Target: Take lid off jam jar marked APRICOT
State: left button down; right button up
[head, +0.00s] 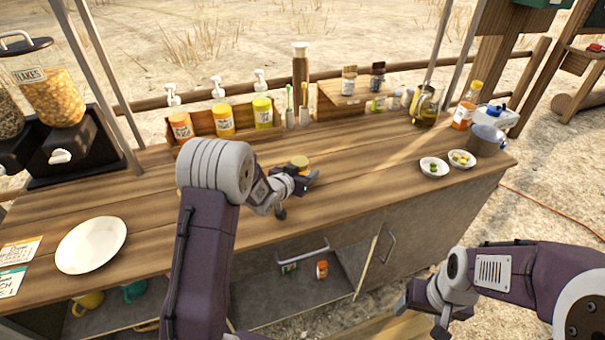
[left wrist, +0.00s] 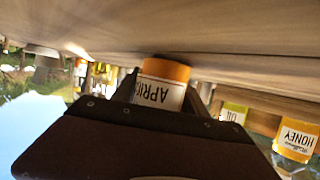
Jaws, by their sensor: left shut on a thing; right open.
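The jam jar (head: 300,162) shows in the head view as a small gold-topped shape at the tip of my left gripper (head: 300,178), over the middle of the counter. In the left wrist view the orange jar (left wrist: 165,69) has a white label with letters reading APRI, and it sits between the two dark fingers of my left gripper (left wrist: 168,92), which is shut on it. The wrist picture is upside down, with the counter at the top; the jar's lid end is hidden there. My right gripper (head: 428,305) is open and empty, in front of the counter at the lower right.
The wooden counter (head: 365,190) is clear to the right of the jar. Pump bottles (head: 224,120) stand in a rack behind it. Two small white bowls (head: 433,168), an oil bottle (head: 425,105) and a blue-grey pot (head: 485,140) stand right. A white plate (head: 91,245) lies left.

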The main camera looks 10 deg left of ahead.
aim_at(304, 160)
pick_arm(q)
notch_tip(304, 160, up, 5)
jog(key=shift+f+p, duration=0.2)
jog(key=shift+p, duration=0.35)
jog(key=s+d+r, duration=0.4)
jog(key=d+r, duration=0.2)
jog(key=d, duration=0.5)
jog(key=shift+s, duration=0.15)
jog(key=shift+r, duration=0.1)
jog(key=c, duration=1.6)
grip_release()
jog(key=shift+a, duration=0.1)
grip_shut()
jog(key=s+d+f+m+g+h, duration=0.1)
jog(key=s+m+g+h, duration=0.4)
jog(key=s, duration=0.6)
jog(key=shift+s+d+f+m+h, duration=0.3)
jog(key=shift+d+m+h, duration=0.15)
jog(key=shift+m+h, duration=1)
